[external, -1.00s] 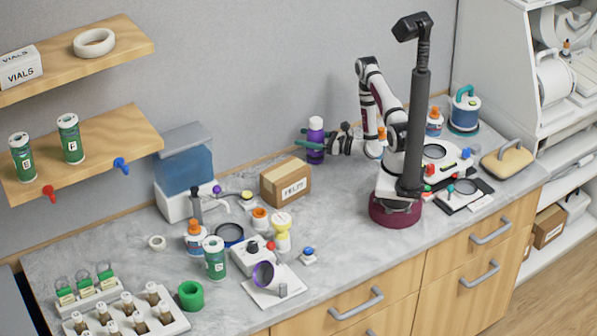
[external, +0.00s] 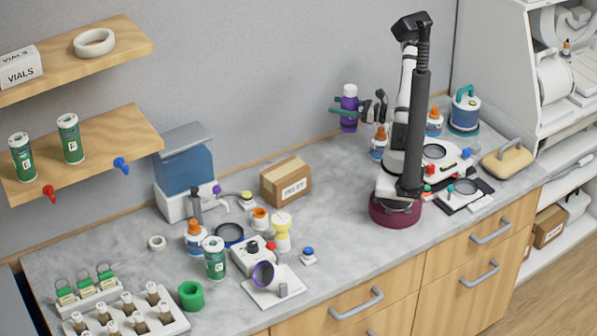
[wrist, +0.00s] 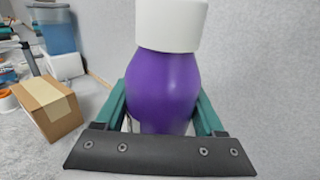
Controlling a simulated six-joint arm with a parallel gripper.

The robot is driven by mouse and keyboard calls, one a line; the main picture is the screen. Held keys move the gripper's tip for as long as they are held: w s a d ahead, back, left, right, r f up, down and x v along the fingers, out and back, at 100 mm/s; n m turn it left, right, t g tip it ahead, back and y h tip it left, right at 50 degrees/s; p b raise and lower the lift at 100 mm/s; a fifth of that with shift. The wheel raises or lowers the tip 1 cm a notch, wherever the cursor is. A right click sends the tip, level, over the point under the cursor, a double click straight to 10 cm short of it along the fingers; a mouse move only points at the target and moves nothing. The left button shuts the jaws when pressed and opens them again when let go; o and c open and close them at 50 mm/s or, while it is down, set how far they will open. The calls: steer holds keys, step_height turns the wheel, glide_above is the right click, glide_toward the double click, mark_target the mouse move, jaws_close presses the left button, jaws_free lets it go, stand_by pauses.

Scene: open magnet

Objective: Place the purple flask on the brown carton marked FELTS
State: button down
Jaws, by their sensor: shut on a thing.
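The purple flask (external: 349,112) with a white cap is held upright in my gripper (external: 345,112), well above the counter. In the wrist view the flask (wrist: 162,88) fills the middle, with a teal finger of my gripper (wrist: 162,112) on each side of it. The brown carton marked FELTS (external: 286,182) stands on the counter to the left of and below the flask. It also shows at the left of the wrist view (wrist: 47,106). Its top is bare and closed. The flask is apart from the carton.
An orange-capped bottle (external: 379,143) stands on the counter below my gripper. A blue-tanked dispenser (external: 184,170) stands left of the carton. Several jars and lens stands crowd the counter in front. Counter right of the carton (external: 340,200) is clear.

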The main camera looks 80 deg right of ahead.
steer(key=w+a+r+n+g+y, duration=0.4)
steer(key=w+a+r+n+y, duration=0.15)
steer(key=a+y, duration=0.3)
steer(key=w+a+r+n+g+y, duration=0.35)
steer(key=a+n+y, duration=0.25)
steer(key=a+y, duration=0.3)
steer(key=shift+h, duration=0.65)
steer(key=w+a+f, duration=0.2)
steer(key=a+f, duration=0.1)
steer(key=w+a+f, duration=0.1)
steer(key=a+f, duration=0.2)
steer(key=a, duration=0.1)
steer(key=w+a+f, duration=0.2)
steer(key=a+f, duration=0.1)
steer(key=f, duration=0.1)
steer(key=shift+w+a, duration=0.2)
steer(key=shift+w, duration=0.15)
steer(key=shift+f, duration=0.1)
